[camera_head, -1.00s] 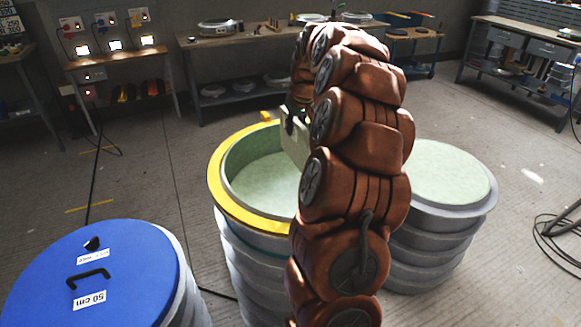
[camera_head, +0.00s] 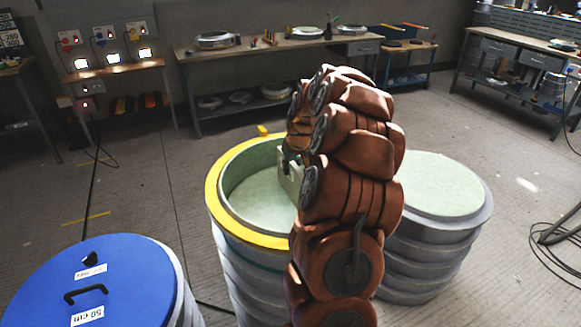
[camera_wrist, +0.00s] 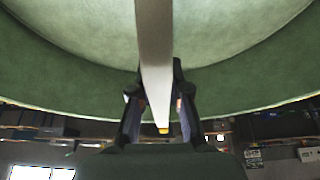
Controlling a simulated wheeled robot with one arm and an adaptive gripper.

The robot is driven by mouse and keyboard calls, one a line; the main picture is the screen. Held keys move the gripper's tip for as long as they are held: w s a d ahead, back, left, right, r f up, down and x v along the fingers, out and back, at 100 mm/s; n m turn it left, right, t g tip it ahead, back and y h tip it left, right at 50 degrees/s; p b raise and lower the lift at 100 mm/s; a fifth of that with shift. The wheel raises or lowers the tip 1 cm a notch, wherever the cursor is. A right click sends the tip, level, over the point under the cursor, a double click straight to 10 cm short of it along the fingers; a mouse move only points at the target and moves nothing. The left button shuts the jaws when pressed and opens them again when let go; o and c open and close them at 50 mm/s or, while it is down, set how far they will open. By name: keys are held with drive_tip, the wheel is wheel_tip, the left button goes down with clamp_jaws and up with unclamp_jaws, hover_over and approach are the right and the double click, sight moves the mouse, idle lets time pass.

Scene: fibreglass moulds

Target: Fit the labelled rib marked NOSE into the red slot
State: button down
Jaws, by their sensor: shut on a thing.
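My gripper (camera_wrist: 160,98) is shut on a pale, flat rib (camera_wrist: 155,45), seen nearly edge-on in the wrist view. In the head view the rib (camera_head: 290,178) shows as a pale plate at the left of my arm, over the right part of the yellow-rimmed round mould (camera_head: 216,205). My arm hides most of the gripper and part of the rib there. No label is readable on the rib, and no red slot shows. I cannot tell whether the rib touches the mould. A small yellow piece (camera_head: 263,130) stands at the mould's far rim.
A blue-lidded drum (camera_head: 130,265) marked 50 cm stands at front left. Another round mould with a pale top (camera_head: 435,180) stands right of my arm. Benches (camera_head: 270,45) line the back wall. A cable (camera_head: 545,235) lies on the floor at right.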

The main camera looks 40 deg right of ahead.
drive_tip(key=shift+f, duration=0.1)
drive_tip(key=c, duration=1.1)
unclamp_jaws()
drive_tip(key=shift+c, duration=0.2)
